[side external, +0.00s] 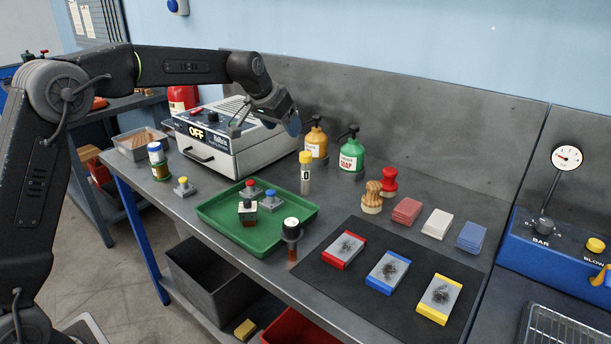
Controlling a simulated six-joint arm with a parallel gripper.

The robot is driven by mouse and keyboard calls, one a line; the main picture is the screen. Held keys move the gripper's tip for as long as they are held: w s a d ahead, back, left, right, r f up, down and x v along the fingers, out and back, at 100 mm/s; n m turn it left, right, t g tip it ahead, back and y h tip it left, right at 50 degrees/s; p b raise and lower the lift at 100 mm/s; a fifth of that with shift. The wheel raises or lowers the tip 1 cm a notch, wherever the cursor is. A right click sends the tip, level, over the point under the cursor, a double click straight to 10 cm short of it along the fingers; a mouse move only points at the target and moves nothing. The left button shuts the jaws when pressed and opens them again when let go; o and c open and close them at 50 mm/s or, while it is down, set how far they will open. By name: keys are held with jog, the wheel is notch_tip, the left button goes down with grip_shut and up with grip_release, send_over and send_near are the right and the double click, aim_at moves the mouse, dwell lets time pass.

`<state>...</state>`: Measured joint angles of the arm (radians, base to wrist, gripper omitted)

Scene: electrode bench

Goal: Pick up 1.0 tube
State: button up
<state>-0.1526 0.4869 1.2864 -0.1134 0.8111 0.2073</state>
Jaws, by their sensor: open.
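A clear tube with a yellow cap (305,172) stands upright near the back edge of the green tray; its label shows a 0, and I cannot read the rest. My gripper (265,124) hangs from the arm in front of the white oven, above and to the left of the tube. It is open and apart from the tube. Its fingers are small and partly dark against the oven, and I see nothing between them.
The white oven (228,150), yellow bottle (316,141) and green bottle (352,154) stand behind. Wooden stamp (372,198) is right.

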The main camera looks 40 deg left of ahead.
aim_at(303, 155)
jog(key=x, duration=0.7)
jog(key=w+x, duration=0.1)
jog(key=x, duration=0.2)
jog(key=shift+w+a, duration=0.1)
jog(key=shift+a, duration=0.25)
jog(key=shift+d+x, duration=0.2)
jog(key=shift+x, duration=2.45)
jog(key=shift+c, duration=0.4)
grip_shut()
